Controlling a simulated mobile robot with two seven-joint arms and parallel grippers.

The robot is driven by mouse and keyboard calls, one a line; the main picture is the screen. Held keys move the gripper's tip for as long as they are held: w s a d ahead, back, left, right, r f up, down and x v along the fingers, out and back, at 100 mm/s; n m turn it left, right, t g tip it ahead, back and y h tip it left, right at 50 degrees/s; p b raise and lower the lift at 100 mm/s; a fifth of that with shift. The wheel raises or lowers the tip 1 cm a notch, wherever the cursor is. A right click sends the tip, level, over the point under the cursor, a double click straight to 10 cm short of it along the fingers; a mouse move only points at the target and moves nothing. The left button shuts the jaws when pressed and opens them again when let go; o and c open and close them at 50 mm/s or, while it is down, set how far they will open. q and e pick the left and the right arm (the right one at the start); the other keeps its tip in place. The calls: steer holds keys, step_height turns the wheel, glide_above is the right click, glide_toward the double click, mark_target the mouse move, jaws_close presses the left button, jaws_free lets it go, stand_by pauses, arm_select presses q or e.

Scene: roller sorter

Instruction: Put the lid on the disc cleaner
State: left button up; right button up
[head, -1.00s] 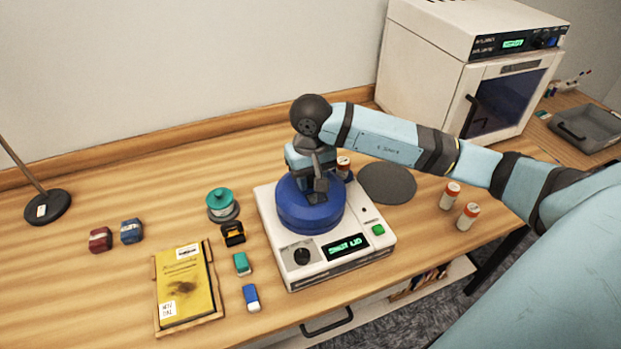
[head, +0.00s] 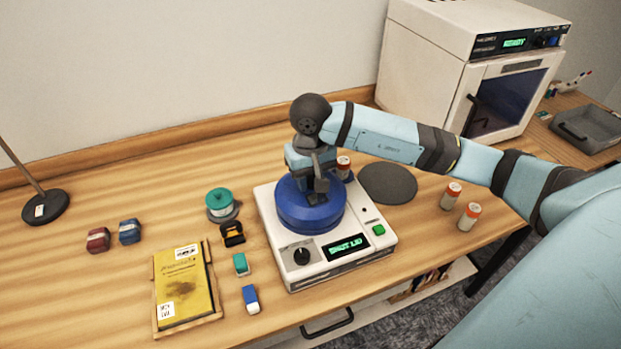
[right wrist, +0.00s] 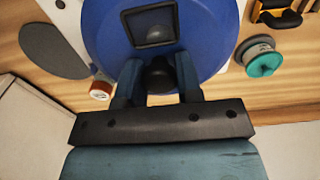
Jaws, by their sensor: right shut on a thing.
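The disc cleaner (head: 278,253) is a white box with a dark knob, a green button and a green-lit display that seems to read "SHUT LID". The round blue lid (head: 308,214) sits on top of it and looks level. My right gripper (head: 313,190) is over the lid from above, shut on its dark central knob. The right wrist view shows the two fingers (right wrist: 159,84) on either side of that knob, with the blue lid (right wrist: 205,45) filling the top. Whether the lid is fully seated cannot be told. My left gripper is not in view.
A dark round mat (head: 388,183) lies right of the cleaner. Orange-capped jars (head: 469,216) stand farther right. A teal spool (head: 220,203), a yellow book on a tray (head: 184,284) and small blocks lie left. A white oven (head: 470,75) stands at the back right.

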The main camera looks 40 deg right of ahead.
steer(key=shift+b, duration=0.4)
stand_by(0.7)
stand_by(0.3)
steer(key=o, duration=1.5)
steer(key=shift+r+p, duration=1.1)
steer(key=shift+r, duration=2.4)
jaws_close()
